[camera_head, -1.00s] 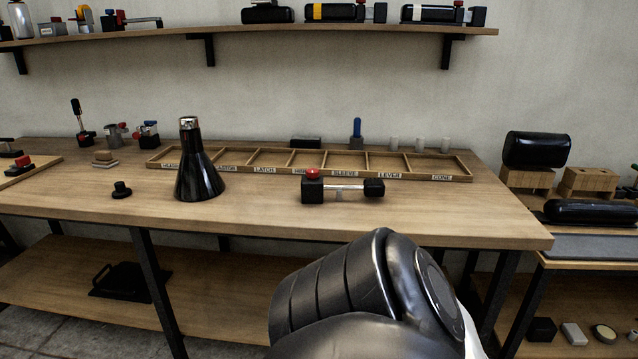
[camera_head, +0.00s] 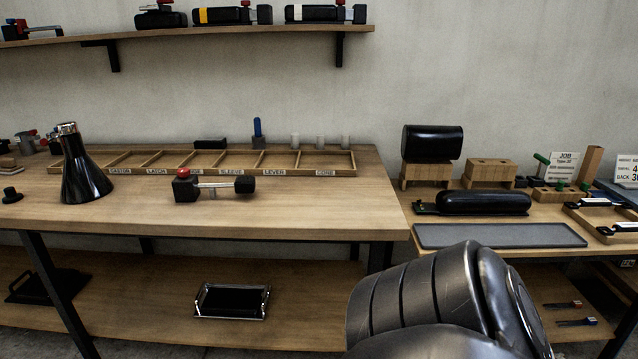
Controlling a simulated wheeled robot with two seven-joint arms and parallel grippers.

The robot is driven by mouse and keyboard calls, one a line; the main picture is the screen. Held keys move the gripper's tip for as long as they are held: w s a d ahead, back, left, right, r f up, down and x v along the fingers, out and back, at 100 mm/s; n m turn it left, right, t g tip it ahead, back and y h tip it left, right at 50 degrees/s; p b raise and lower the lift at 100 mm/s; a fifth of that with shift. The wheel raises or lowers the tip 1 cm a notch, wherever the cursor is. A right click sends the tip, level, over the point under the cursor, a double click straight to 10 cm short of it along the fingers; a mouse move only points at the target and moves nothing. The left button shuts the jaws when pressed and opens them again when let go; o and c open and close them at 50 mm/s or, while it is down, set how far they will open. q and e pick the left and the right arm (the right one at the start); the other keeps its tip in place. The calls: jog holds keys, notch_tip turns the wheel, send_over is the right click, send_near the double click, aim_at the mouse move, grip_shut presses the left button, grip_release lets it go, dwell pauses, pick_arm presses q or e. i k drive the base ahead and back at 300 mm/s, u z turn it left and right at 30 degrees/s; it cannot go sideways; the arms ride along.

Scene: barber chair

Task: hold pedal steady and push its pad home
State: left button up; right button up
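A pedal-like part (camera_head: 215,186) lies on the workbench, left of centre. It has a black block with a red knob at its left end, a bare metal bar and a black pad-like piece at its right end. I cannot tell whether that piece is fully seated. Neither of my grippers is in view, and nothing touches the part. A dark ribbed link of my arm fills the lower right of the picture.
A labelled compartment tray (camera_head: 225,172) lies behind the part. A black cone (camera_head: 82,172) stands to its left. The side table at right holds a grey mat (camera_head: 500,236), a black roll (camera_head: 484,203) and a black cushion (camera_head: 432,142). The bench front is clear.

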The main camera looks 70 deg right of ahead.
aim_at(242, 185)
jog(key=z, duration=2.15)
jog(key=k, duration=0.3)
jog(key=u, duration=0.85)
jog(key=i, duration=0.95)
jog(key=z, duration=0.55)
